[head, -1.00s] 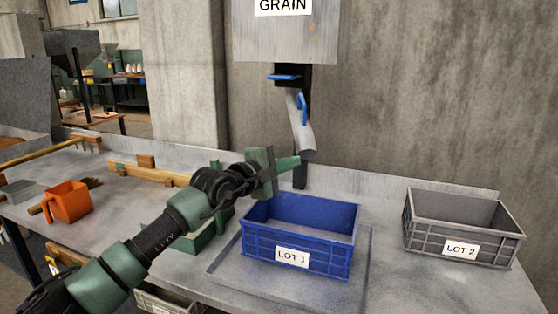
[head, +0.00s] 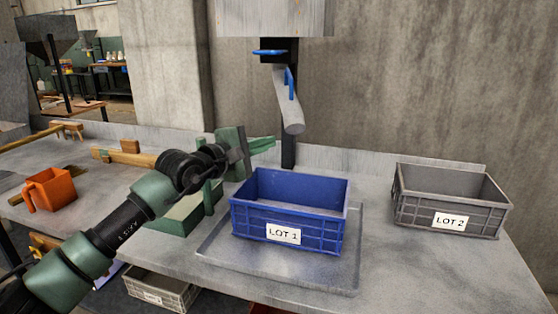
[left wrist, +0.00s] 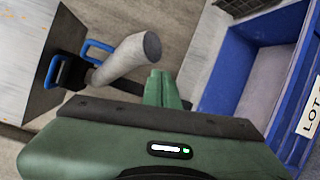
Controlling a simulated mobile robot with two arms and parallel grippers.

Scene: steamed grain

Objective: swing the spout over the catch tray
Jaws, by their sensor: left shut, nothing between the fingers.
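The grey spout (head: 289,108) hangs under the grain hopper (head: 275,17) and slants down to the right. In the left wrist view the fingers (left wrist: 160,88) are together beside the spout (left wrist: 130,58). My right gripper is not in view.
A grey LOT 2 crate (head: 450,200) stands on the right of the bench. An orange jug (head: 49,189), wooden pieces and a green box lie left. A concrete wall is close behind. The bench between the crates is clear.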

